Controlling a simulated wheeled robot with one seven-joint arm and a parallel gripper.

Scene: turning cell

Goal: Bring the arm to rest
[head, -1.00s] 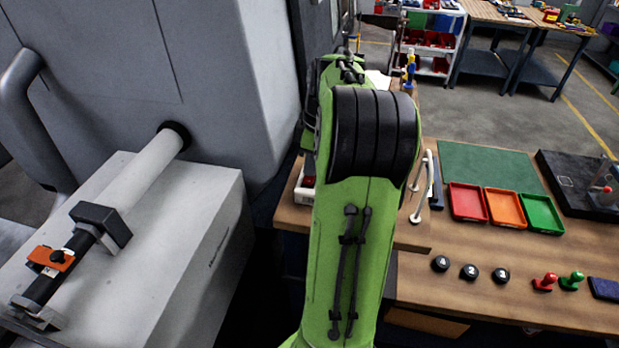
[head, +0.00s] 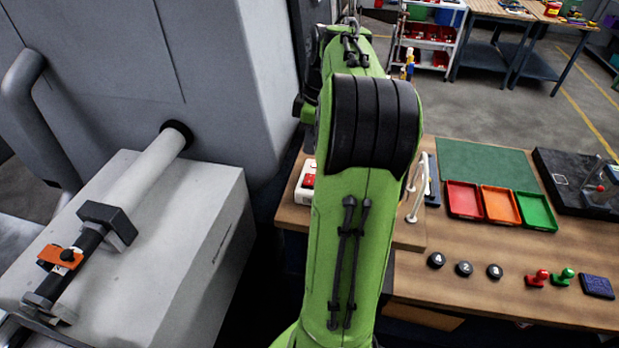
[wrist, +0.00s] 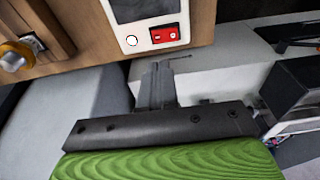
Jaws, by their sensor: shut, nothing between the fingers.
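My green arm (head: 345,240) rises through the middle of the head view, with a ribbed black joint cover (head: 375,122). Its far end reaches the top of that picture, and my gripper cannot be made out there. In the wrist view my gripper (wrist: 158,72) shows as narrow grey fingers beyond a dark bar. The fingers are together, with nothing between them. They point toward a white panel with a red switch (wrist: 165,36), apparently with a gap between.
A wooden bench (head: 470,262) at right carries red (head: 464,200), orange (head: 500,205) and green (head: 537,211) trays, numbered black pucks (head: 464,269) and stamps (head: 538,278). A grey machine (head: 215,80) stands close at left. Open floor lies behind the bench.

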